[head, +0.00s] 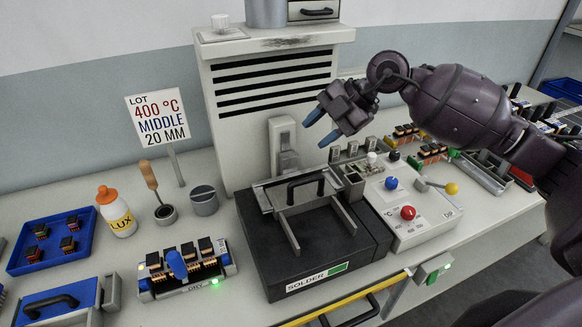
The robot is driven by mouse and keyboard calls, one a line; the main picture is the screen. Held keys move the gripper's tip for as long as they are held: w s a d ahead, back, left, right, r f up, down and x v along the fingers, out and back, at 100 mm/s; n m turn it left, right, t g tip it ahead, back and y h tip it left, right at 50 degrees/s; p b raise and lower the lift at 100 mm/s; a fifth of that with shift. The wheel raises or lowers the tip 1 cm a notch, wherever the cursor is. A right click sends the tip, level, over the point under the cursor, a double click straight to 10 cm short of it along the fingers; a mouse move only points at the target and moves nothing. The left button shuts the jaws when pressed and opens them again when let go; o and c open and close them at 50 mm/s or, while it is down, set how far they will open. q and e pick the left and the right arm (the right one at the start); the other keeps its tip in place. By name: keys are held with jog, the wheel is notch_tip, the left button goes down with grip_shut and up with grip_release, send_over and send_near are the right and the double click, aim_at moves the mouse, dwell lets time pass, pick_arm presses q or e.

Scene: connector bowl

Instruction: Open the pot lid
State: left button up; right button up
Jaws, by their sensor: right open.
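The solder pot (320,262) is a black box labelled SOLDER, standing in the middle of the bench. A grey lid (268,198) with a black arched handle (305,182) lies at its back top edge. A grey frame stands out on the pot's top in front of the lid. My right gripper (322,126) has blue fingertips and is open and empty. It hovers above and behind the lid handle, apart from it, a little to its right. My left gripper is not in view.
A control box (425,214) with blue and red knobs and a yellow-tipped lever stands right of the pot. A vented grey unit (270,90) rises behind it. Left are a connector fixture (186,270), a LUX bottle (117,212) and a blue tray (45,240).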

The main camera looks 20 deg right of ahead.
aim_at(308, 178)
jog(key=f+m+h, duration=0.1)
jog(key=f+m, duration=0.1)
jog(key=f, duration=0.2)
jog(key=w+f+m+g+h, duration=0.1)
jog(key=f, duration=0.3)
jog(key=a+f+m+h, duration=0.1)
jog(key=f+m, duration=0.1)
jog(key=f, duration=0.2)
jog(key=shift+w+f+m, duration=0.15)
jog(key=shift+f+m, duration=0.1)
jog(key=shift+m, duration=0.05)
grip_shut()
